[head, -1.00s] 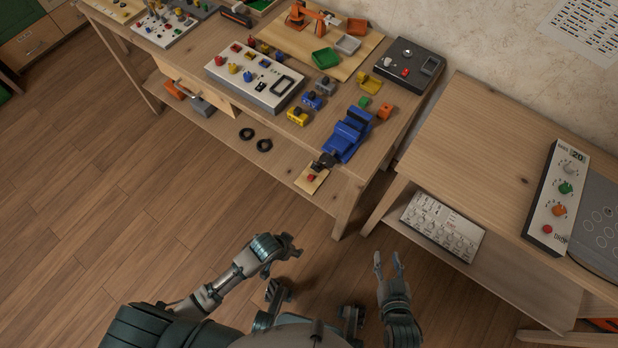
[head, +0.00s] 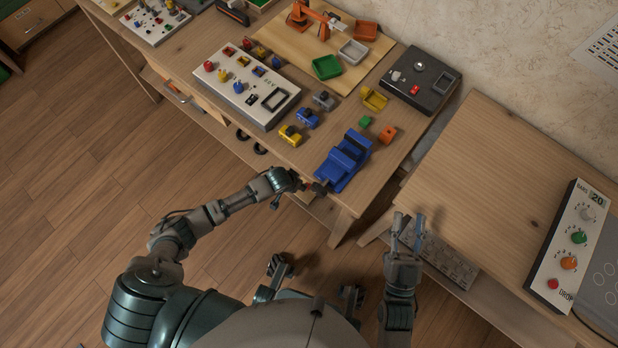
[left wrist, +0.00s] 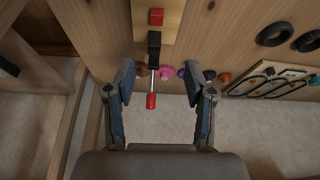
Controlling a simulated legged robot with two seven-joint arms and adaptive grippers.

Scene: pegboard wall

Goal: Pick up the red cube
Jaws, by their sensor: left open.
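The red cube (left wrist: 156,17) shows in the left wrist view, at the top on a light wooden board (left wrist: 172,22). A black block (left wrist: 154,42) with a metal rod and a red handle (left wrist: 151,101) is in line below it. My left gripper (left wrist: 159,70) is open, its fingers on either side of the rod in the picture; I cannot tell contact. The cube is beyond the fingertips. In the head view my left gripper (head: 290,182) is at the workbench's front edge and mostly covers that board. My right gripper (head: 407,230) is open and empty beside the right table.
A blue vise (head: 343,162) sits on the workbench right by my left gripper. Small yellow, blue and grey blocks and a switch panel (head: 245,88) lie behind. The right table (head: 480,180) holds a dial panel. Dark rings (left wrist: 273,34) are right of the gripper.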

